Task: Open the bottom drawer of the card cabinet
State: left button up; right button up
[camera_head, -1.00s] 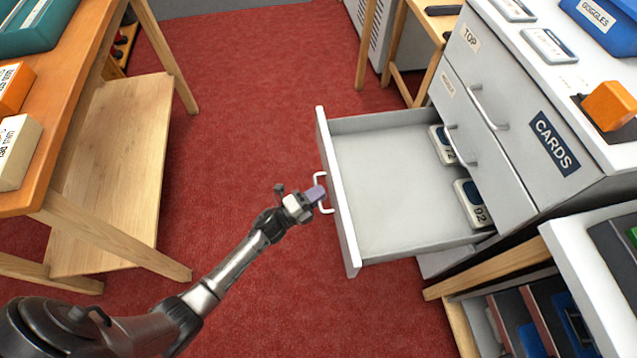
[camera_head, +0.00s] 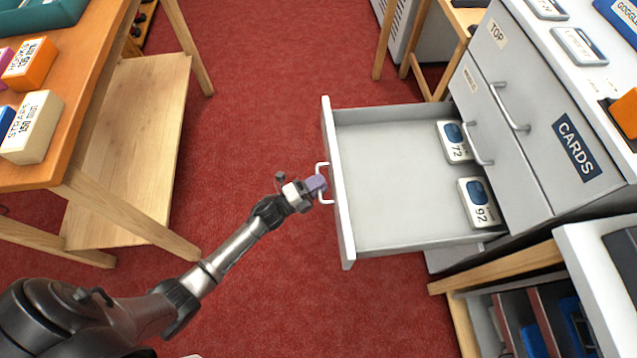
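The top and middle drawers are shut. My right gripper is out of view.
A wooden bench (camera_head: 95,120) with labelled boxes stands at the left, with a low shelf (camera_head: 130,150) beneath. A wooden-framed rack (camera_head: 500,270) stands close to the drawer at the lower right. Red carpet (camera_head: 270,90) lies free between bench and drawer.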

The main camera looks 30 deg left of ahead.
pick_arm(q)
jog(key=shift+o, duration=0.3)
jog(key=p+v, duration=0.2)
jog(key=v, duration=1.1)
jog(key=shift+s+f+p, duration=0.2)
jog(key=shift+s+p, duration=0.1)
jog(key=shift+s, duration=0.05)
jog(key=shift+a, duration=0.1)
